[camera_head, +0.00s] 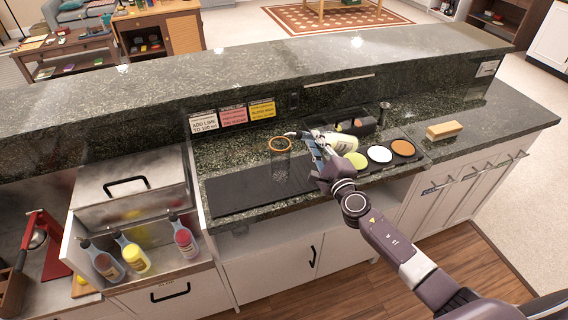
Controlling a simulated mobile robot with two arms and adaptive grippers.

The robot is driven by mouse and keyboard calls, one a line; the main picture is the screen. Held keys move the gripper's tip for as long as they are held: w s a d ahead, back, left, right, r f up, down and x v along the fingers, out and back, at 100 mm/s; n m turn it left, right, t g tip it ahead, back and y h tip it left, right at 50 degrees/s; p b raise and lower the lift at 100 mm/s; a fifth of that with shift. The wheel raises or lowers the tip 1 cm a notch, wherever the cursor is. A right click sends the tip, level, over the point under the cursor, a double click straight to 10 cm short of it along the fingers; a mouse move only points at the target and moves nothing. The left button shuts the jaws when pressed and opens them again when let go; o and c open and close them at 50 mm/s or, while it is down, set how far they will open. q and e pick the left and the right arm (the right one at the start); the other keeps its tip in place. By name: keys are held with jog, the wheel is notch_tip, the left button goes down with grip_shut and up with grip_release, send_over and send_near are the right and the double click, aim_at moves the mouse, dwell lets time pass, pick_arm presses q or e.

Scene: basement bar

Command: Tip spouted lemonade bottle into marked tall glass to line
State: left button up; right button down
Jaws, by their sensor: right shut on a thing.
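The tall clear glass (280,168) stands on the black bar mat (240,195), with an orange ring around its upper part. My right gripper (325,150) is shut on the pale yellow lemonade bottle (342,142), just right of the glass. The bottle is tipped far over, with its spout end pointing left near the top of the glass. My fingers hide part of the bottle. I cannot tell whether liquid is flowing or how full the glass is. My left gripper is not in view.
A black tray holds green, white (379,154) and orange discs right of my gripper. A wooden block (443,130) and a metal jigger (384,112) stand farther right. Several bottles (185,238) stand before the lidded steel bin (130,180) at left. The raised ledge (250,72) runs behind.

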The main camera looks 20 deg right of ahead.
jog(key=shift+w+d+n, duration=0.1)
jog(key=shift+n, duration=0.4)
jog(key=shift+d+r+n+p, duration=0.2)
jog(key=shift+r+n+p, duration=0.35)
jog(key=shift+p, duration=0.45)
jog(key=shift+r, duration=0.1)
jog(key=shift+r+n+p, duration=0.2)
jog(key=shift+n+p, duration=0.05)
jog(key=shift+p, duration=0.2)
jog(key=shift+r+n+p, duration=0.3)
jog(key=shift+n+p, duration=0.1)
jog(key=shift+p, duration=0.15)
jog(key=shift+d+r+n+p, duration=0.1)
jog(key=shift+r+n+p, duration=0.5)
jog(key=shift+p, duration=0.5)
dwell(1.0)
